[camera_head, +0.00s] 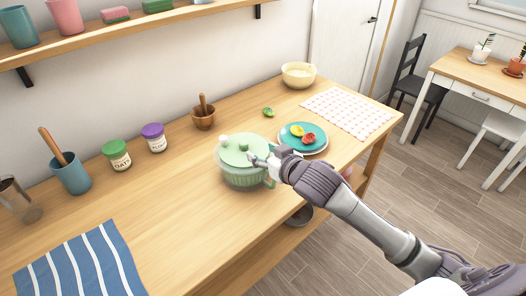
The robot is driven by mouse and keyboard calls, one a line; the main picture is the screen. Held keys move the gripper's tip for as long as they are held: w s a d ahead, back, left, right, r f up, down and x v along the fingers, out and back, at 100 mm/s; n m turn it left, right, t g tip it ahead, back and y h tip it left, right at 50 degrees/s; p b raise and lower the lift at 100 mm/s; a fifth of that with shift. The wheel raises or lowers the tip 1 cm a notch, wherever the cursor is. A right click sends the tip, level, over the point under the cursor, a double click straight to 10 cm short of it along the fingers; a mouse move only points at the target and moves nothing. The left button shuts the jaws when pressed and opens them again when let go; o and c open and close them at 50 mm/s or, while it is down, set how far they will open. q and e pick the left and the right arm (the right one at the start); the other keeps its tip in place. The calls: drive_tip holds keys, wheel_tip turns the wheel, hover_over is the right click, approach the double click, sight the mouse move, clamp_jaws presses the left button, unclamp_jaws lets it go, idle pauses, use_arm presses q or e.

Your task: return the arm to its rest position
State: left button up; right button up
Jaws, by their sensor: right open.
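My right arm comes in from the lower right. Its gripper (263,161) is open and empty, over the right side of a green lidded pot (236,176) on the wooden counter (180,215). The pot's light green lid (240,148) has a small dark green knob. The gripper overlaps the lid's right edge in the picture, and I cannot tell whether it touches the pot. My left gripper is not in view.
Right of the pot, a plate (323,141) holds red and yellow pieces. A checkered cloth (350,112), a cream bowl (298,75) and a mortar (203,116) stand behind. Jars (117,155), a utensil cup (70,174) and a striped cloth (80,264) lie left. The front counter is clear.

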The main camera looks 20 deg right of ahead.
drive_tip(key=s+f+g+h, duration=0.1)
drive_tip(key=s+f+g, duration=0.2)
drive_tip(key=s+f, duration=0.55)
drive_tip(key=s+a+f+g, duration=0.1)
drive_tip(key=s+f+g, duration=0.25)
drive_tip(key=s, duration=0.95)
drive_tip(key=s+f+g+h, duration=0.1)
drive_tip(key=s+f+g, duration=0.35)
drive_tip(key=s, duration=0.65)
wheel_tip(320, 180, down, 24)
drive_tip(key=r, duration=0.1)
drive_tip(key=s+d+f+g, duration=0.1)
drive_tip(key=s+d+f, duration=0.1)
drive_tip(key=s+f, duration=1.3)
wheel_tip(320, 180, down, 4)
drive_tip(key=shift+s+d+r+g, duration=0.1)
drive_tip(key=shift+s+d+g, duration=0.1)
drive_tip(key=shift+s+g, duration=0.15)
